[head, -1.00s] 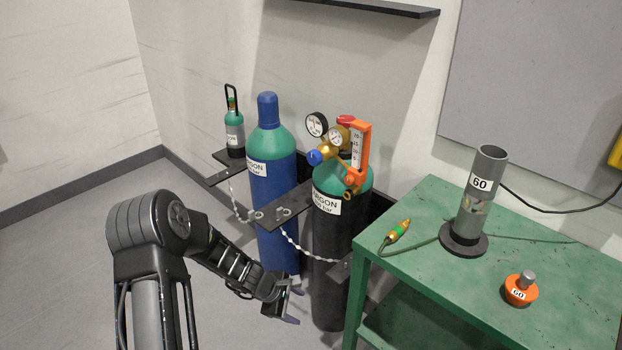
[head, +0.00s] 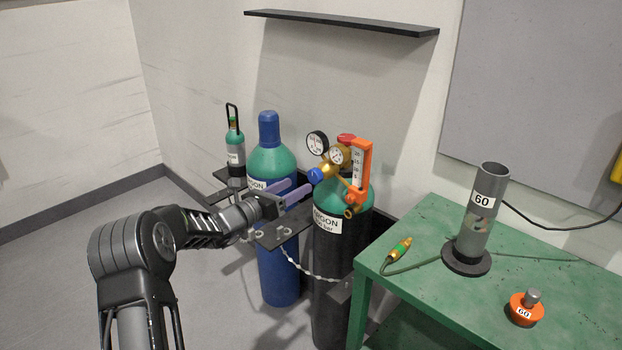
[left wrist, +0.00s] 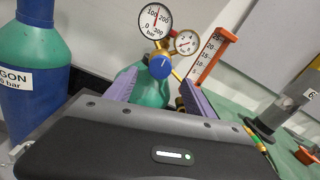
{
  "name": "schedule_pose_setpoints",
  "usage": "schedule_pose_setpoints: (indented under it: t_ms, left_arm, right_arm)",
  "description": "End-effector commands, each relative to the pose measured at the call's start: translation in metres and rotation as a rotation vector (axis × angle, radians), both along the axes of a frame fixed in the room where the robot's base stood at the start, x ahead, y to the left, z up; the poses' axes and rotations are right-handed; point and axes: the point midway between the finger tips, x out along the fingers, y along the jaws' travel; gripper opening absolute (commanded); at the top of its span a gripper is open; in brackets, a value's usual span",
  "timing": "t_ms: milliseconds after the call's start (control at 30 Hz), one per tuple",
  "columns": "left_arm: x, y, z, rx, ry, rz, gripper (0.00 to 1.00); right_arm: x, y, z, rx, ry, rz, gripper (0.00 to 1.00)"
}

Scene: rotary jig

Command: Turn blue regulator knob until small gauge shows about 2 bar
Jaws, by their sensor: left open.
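The blue regulator knob (head: 316,175) faces left on the brass regulator of the dark argon cylinder (head: 328,260). In the left wrist view the knob (left wrist: 160,67) shows ahead, between the two fingers. The small gauge (left wrist: 187,42) sits right of the large gauge (left wrist: 155,20); its needle is too small to read surely. In the head view the small gauge (head: 338,155) is above the knob. My left gripper (head: 300,186) is open, its purple fingers pointing at the knob, just short of it and empty. My right gripper is not in view.
An orange flow meter (head: 360,165) stands right of the gauges. A blue cylinder (head: 279,265) stands behind my left forearm, beside a dark bracket (head: 285,230) and chain. The green table (head: 430,285) holds a grey tube (head: 484,210) and an orange weight (head: 525,308).

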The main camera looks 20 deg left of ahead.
Motion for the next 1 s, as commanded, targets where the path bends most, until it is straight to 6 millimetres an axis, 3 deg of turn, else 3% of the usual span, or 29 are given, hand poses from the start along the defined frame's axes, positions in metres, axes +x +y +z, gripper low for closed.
schedule_pose_setpoints:
  t_ms: [500,833,1000]
  left_arm:
    - [0.064,-0.024,0.000,0.001,0.000,-0.002,0.63]
    - [0.067,-0.025,0.000,0.001,0.001,0.000,0.62]
    - [0.067,-0.025,0.000,0.001,0.001,0.000,0.48]
  right_arm:
    - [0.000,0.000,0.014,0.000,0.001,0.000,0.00]
    - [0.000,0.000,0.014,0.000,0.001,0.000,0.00]
    - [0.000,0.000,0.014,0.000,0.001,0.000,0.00]
